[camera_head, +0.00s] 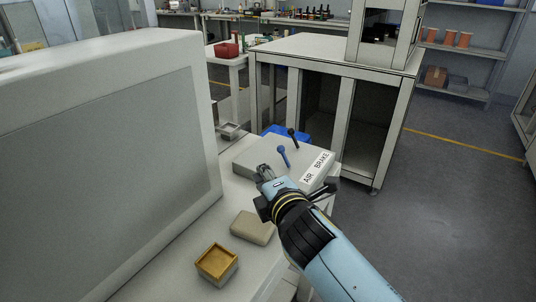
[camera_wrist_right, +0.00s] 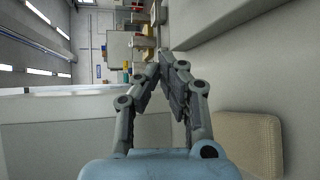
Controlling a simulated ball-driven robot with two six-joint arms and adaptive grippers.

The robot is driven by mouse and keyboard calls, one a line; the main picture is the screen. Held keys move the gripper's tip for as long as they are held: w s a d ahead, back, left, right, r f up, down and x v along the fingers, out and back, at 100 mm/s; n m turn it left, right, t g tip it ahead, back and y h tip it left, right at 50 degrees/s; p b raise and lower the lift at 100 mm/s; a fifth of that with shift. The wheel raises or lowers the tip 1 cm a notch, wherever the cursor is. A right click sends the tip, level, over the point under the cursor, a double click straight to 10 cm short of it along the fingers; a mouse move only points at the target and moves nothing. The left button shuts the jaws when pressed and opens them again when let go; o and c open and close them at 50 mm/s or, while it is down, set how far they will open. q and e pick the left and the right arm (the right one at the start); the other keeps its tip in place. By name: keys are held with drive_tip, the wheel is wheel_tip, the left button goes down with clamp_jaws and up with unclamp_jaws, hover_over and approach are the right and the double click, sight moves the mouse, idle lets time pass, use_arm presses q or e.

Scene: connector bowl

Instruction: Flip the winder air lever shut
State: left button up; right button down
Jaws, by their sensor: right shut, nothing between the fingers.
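A light grey control box (camera_head: 245,158) sits on the bench and carries a white label reading "AIR BRAKE" (camera_head: 317,168). A lever with a blue knob (camera_head: 283,151) stands up from the box on the side of the word AIR. A lever with a black knob (camera_head: 292,133) stands behind it, nearer the word BRAKE. My right gripper (camera_head: 263,173) is shut and empty over the near left part of the box, left of and nearer than the blue lever and apart from it. Its closed fingers also show in the right wrist view (camera_wrist_right: 166,58), where neither lever can be made out.
A large pale panelled cabinet (camera_head: 120,150) stands close on the left. A beige block (camera_head: 252,227) and a small box with a yellowish top (camera_head: 217,262) lie on the bench nearer me. A blue bin (camera_head: 288,132) is behind the control box. Open floor lies to the right.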

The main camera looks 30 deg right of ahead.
sight(285, 157)
drive_tip(key=b+x, duration=0.2)
drive_tip(key=x, duration=0.7)
drive_tip(key=shift+w+f+b, duration=0.15)
drive_tip(key=shift+w+b, duration=0.1)
drive_tip(key=shift+b, duration=0.15)
drive_tip(key=d, duration=0.1)
drive_tip(key=d+p, duration=0.1)
drive_tip(key=d+r, duration=0.1)
drive_tip(key=shift+s+r+p, duration=0.1)
drive_tip(key=shift+s+p, duration=0.3)
drive_tip(key=shift+s+d, duration=0.2)
drive_tip(key=shift+d, duration=0.1)
drive_tip(key=shift+s+d+r, duration=0.1)
drive_tip(key=shift+s+d, duration=0.05)
drive_tip(key=shift+s, duration=0.05)
